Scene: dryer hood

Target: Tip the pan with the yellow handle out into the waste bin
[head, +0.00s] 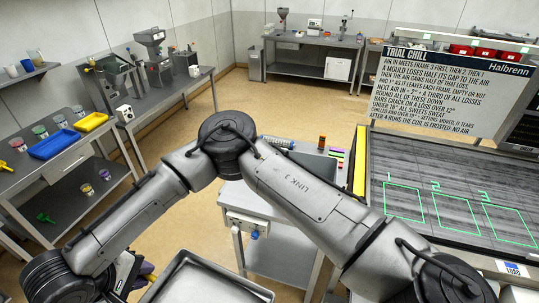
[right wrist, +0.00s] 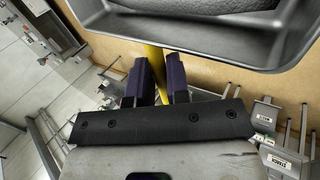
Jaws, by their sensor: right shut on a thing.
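The pan (head: 212,278) is a grey metal tray with a raised rim, cut off by the bottom edge of the head view. In the right wrist view the pan (right wrist: 240,42) fills the top, and its yellow handle (right wrist: 155,62) runs down between my purple finger pads. My right gripper (right wrist: 160,85) is shut on this handle. In the head view the right gripper (head: 140,273) is at the lower left, beside the pan, partly hidden by my arm. A dark grey rounded mass (right wrist: 195,5) shows inside the pan, cut off by the frame. I see no waste bin. My left gripper is out of view.
A bench with blue (head: 52,144) and yellow (head: 90,122) trays and small cups stands at the left. A dark table with green outlined squares (head: 455,215) and a sign board (head: 445,90) is at the right. A small grey cart (head: 270,245) stands below my arm. Open floor lies behind.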

